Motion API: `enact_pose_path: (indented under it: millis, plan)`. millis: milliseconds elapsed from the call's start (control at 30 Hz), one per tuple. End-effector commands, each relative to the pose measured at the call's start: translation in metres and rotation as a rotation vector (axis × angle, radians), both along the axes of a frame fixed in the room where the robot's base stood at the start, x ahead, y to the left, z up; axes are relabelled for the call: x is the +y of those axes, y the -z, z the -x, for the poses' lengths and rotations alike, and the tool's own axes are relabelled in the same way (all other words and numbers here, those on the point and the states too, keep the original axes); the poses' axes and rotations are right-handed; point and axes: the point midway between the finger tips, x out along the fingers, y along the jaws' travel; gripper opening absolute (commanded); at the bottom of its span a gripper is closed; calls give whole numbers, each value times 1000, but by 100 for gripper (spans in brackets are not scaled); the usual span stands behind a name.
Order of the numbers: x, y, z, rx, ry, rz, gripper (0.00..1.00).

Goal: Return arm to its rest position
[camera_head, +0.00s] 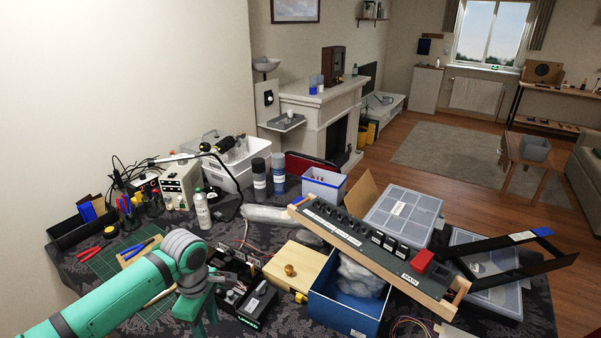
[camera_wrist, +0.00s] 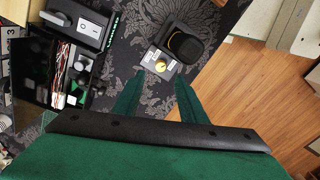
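My gripper (camera_head: 203,312) is at the lower left of the head view, at the end of my green arm, over the front part of the cluttered table. In the wrist view its two green fingers (camera_wrist: 157,92) stand apart with nothing between them. Beyond the fingertips, a small panel with a knob (camera_wrist: 158,63) and a black rounded object (camera_wrist: 183,42) lie on the dark patterned cloth. In the head view the fingertips are partly hidden by my wrist.
A black switch box (camera_head: 250,302) is just right of my gripper. A blue box (camera_head: 350,308) and a long switch panel (camera_head: 375,246) stand further right. Wooden floor (camera_wrist: 245,85) shows beyond the table edge.

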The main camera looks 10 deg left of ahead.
Motion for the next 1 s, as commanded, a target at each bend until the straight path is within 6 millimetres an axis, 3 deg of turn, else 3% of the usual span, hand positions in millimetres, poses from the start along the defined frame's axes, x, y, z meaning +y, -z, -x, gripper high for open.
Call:
enact_pose_path:
  millis: [133,267,500,700,833,1000]
  plan:
    - [0,26,36,34,-89,77,38]
    - [-10,60,92,88,-250,212,38]
    - [-64,106,197,212,-648,522,38]
    - [-124,118,260,336,-1041,795,38]
    - [-161,116,286,428,-1316,975,38]
    - [-203,105,304,572,-1686,1215,38]
